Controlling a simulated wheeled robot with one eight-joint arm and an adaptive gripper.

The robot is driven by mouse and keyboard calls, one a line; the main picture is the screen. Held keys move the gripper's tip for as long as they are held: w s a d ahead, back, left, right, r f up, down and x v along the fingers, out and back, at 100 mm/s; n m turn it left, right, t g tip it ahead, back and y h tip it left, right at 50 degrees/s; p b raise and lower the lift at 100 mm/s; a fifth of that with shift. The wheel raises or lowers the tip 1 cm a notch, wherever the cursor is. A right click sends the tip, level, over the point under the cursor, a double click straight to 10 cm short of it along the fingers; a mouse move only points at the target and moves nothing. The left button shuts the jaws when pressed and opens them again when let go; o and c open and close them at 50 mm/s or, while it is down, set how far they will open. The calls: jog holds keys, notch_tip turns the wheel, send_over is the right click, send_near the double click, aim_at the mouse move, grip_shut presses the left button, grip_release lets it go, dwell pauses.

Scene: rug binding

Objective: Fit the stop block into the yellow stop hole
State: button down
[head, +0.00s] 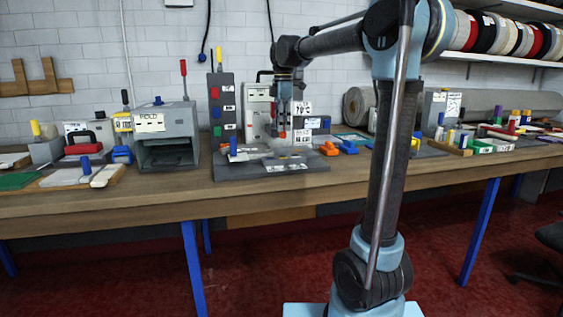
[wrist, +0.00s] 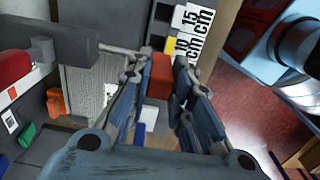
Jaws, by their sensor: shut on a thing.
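My gripper (head: 283,127) hangs above the grey machine base on the bench, its fingers pointing down. In the wrist view its fingers (wrist: 166,88) are shut on an orange-red block, the stop block (wrist: 159,76); a little of the stop block (head: 283,135) also shows below the fingertips in the head view. A yellow mark (wrist: 170,46) lies just beyond the block, beside white labels reading 15 cm and 10 cm (wrist: 190,35). The yellow stop hole itself cannot be made out clearly, and the block appears to be outside any hole.
The grey machine base (head: 262,168) carries a blue-handled part (head: 233,146). Orange and blue pieces (head: 340,147) lie to its right. A grey tower with coloured buttons (head: 222,105) and a grey box machine (head: 166,135) stand to the left. The bench front edge (head: 270,192) is clear.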

jog(key=shift+w+a, duration=0.1)
jog(key=shift+w, duration=0.35)
jog(key=shift+r, duration=0.1)
jog(key=shift+s+f, duration=0.15)
jog(key=shift+f, duration=4.85)
jog(key=c, duration=1.4)
grip_release()
jog(key=shift+c, duration=0.2)
